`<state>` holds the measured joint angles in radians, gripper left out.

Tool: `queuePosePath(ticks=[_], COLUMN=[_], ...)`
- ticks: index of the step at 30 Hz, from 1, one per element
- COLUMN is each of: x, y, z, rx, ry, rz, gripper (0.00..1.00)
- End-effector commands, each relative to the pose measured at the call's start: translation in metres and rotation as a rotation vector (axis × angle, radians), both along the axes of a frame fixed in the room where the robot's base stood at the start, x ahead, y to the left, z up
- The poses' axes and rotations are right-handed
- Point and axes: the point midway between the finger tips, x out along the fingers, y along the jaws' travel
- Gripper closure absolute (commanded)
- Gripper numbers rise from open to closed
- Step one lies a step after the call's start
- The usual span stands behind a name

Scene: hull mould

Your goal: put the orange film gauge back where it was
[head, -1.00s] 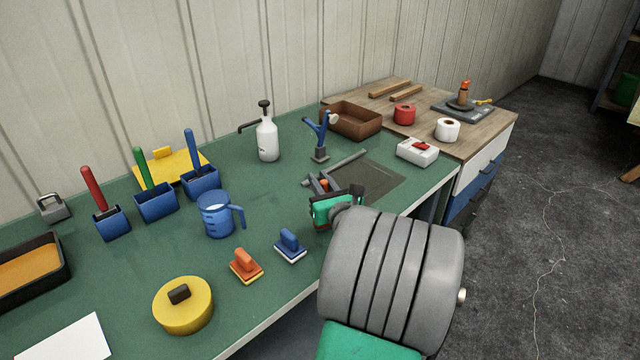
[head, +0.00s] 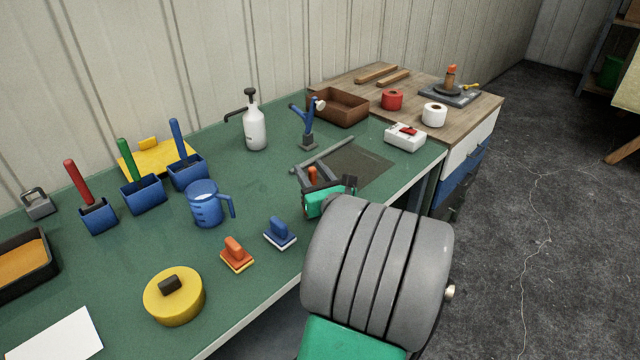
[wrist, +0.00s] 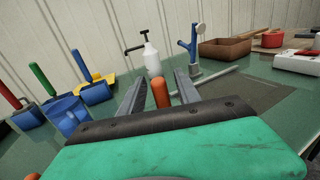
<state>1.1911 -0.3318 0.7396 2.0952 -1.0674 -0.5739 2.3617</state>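My gripper (head: 312,172) is low over the green bench near its right end. In the wrist view its two grey fingers (wrist: 160,78) stand apart. An upright orange cylinder (wrist: 161,93) with a rounded top, which I take for the film gauge, shows between them; its lower part is hidden by the gripper body. I see a gap between it and the right finger and no clear contact. The orange piece also shows in the head view (head: 312,175). An orange-topped block (head: 236,253) on a yellow base sits on the bench to the left.
A dark mat (head: 362,166) is right.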

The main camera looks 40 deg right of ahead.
Motion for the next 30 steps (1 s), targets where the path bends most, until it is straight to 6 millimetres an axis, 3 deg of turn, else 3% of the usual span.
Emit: queuePosePath(ticks=[6, 12, 30], x=[-0.057, -0.087, -0.094], y=[0.018, 0.031, 0.036], z=[0.000, 0.000, 0.000], rx=[0.001, 0.000, -0.001], ry=[-0.001, -0.001, -0.002], rz=[-0.012, -0.006, 0.000], gripper=[0.60, 0.60, 0.60])
